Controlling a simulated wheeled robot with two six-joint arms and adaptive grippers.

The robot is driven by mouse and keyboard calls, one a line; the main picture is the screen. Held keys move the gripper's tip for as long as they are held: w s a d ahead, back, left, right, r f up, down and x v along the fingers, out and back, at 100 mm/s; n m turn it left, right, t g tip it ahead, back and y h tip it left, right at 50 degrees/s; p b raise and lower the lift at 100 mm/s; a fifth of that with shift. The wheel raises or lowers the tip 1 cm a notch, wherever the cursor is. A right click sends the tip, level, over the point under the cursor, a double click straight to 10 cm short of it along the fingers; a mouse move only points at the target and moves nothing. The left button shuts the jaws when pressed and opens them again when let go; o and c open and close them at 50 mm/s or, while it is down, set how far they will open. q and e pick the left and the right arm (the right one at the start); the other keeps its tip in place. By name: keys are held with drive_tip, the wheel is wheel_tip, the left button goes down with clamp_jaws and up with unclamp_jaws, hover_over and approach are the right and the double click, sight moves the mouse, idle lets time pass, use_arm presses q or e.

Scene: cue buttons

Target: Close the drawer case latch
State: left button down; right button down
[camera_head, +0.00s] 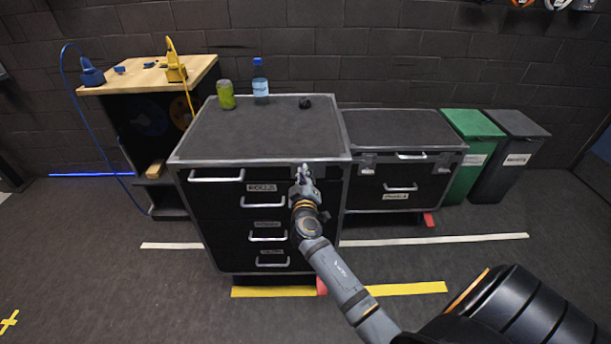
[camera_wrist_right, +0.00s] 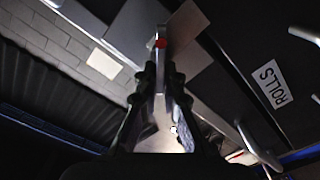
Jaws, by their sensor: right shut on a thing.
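The black drawer case (camera_head: 210,215) with grey metal edges stands in the middle of the head view. Its front has several drawers with silver handles, and the top-left handle (camera_head: 217,177) stands near the upper edge. My right gripper (camera_head: 304,177) is at the upper right of the case front. The drawer case latch (camera_wrist_right: 160,60) shows in the right wrist view as a narrow metal piece with a red spot, between my right gripper's fingers, which are shut on it. In the head view the gripper hides most of the latch. My left gripper is out of view.
A green can (camera_head: 226,95), a blue-capped bottle (camera_head: 261,80) and a small black object (camera_head: 305,102) stand on the case top. A lower black case (camera_head: 400,130) is to the right, beside a green bin (camera_head: 475,150). Floor in front is open.

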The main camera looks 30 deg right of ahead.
drive_tip(key=n, duration=0.3)
drive_tip(key=f+n, duration=0.1)
drive_tip(key=shift+w+a+n, duration=0.1)
drive_tip(key=shift+a+n, duration=0.15)
drive_tip(key=shift+n, duration=0.05)
drive_tip(key=shift+f+n, duration=0.2)
drive_tip(key=shift+n, duration=1.05)
drive_tip(key=shift+f+n, duration=0.2)
drive_tip(key=shift+n, duration=1.05)
drive_tip(key=c, duration=1.5)
unclamp_jaws()
drive_tip(key=shift+a, duration=0.1)
drive_tip(key=v, duration=0.7)
drive_tip(key=shift+a, duration=0.1)
